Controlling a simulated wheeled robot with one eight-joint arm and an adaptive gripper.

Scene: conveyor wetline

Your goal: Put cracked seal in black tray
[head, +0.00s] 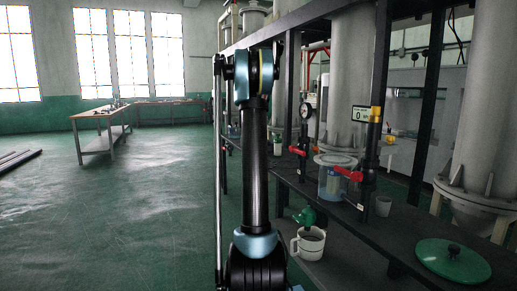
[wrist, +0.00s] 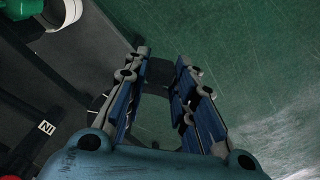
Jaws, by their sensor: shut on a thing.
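My gripper (wrist: 162,62) shows in the wrist view with its two blue-padded fingers closed on a dark ring (wrist: 159,72), which looks like the seal. The ring's near part passes behind the fingers, and I cannot make out a crack in it. The ring is held over the green floor beside the dark shelf edge. In the head view my arm stands upright in the middle, and the gripper and ring cannot be made out. I cannot pick out a black tray in either view.
Red-handled valves (head: 347,174) stick out there. The floor (head: 120,215) at left is open.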

